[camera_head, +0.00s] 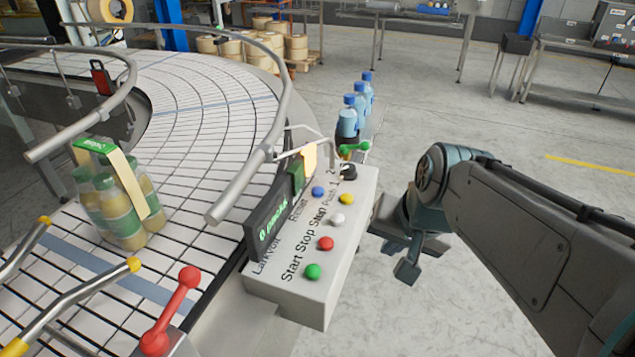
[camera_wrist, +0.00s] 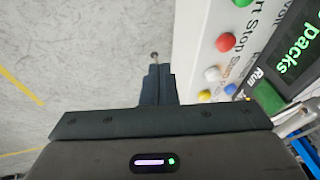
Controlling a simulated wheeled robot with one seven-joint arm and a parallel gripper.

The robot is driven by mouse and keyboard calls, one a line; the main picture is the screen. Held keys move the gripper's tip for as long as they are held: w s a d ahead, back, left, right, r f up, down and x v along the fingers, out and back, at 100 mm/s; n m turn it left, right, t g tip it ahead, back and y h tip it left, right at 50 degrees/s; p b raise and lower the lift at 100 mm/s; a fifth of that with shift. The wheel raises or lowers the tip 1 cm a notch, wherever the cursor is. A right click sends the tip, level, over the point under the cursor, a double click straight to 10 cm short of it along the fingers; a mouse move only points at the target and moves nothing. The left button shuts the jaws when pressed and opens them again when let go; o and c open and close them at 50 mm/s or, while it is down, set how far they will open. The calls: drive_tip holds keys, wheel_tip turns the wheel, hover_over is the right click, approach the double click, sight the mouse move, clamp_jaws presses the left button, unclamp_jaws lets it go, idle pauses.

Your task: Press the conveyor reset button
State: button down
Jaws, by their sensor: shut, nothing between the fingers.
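The control box (camera_head: 290,303) stands at the conveyor's edge with several coloured buttons on its sloped top. The blue button (camera_head: 318,192) sits beside the printed word Reset. Green (camera_head: 313,271), red (camera_head: 326,243), white (camera_head: 337,218) and yellow (camera_head: 346,198) buttons form a row along the right side. In the wrist view the blue button (camera_wrist: 230,89) lies right of the fingers, near the white (camera_wrist: 211,73) and yellow (camera_wrist: 204,95) ones. My gripper (camera_head: 407,272) is shut and empty, right of the box and apart from it; its fingers (camera_wrist: 157,72) point over bare floor.
A dark display (camera_head: 268,228) with green text stands along the box's left side. A curved conveyor (camera_head: 200,100) with guard rails carries a bottle pack (camera_head: 120,205). Blue bottles (camera_head: 347,122) stand behind the box. Floor right of the box is clear.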

drive_tip(key=w+a+r+m+y+p, duration=0.1)
drive_tip(key=w+a+r+m+y, duration=0.35)
drive_tip(key=w, duration=0.75)
wheel_tip(320, 180, up, 3)
drive_tip(key=m+t+y, duration=0.1)
drive_tip(key=m, duration=0.8)
hover_over(322, 191)
drive_tip(key=shift+p, duration=0.4)
drive_tip(key=shift+f, duration=0.15)
wheel_tip(322, 191, down, 9)
drive_tip(key=b, duration=0.7)
drive_tip(key=shift+r, duration=0.2)
drive_tip(key=shift+b, duration=0.3)
drive_tip(key=shift+f+b, duration=0.3)
drive_tip(key=shift+f, duration=0.1)
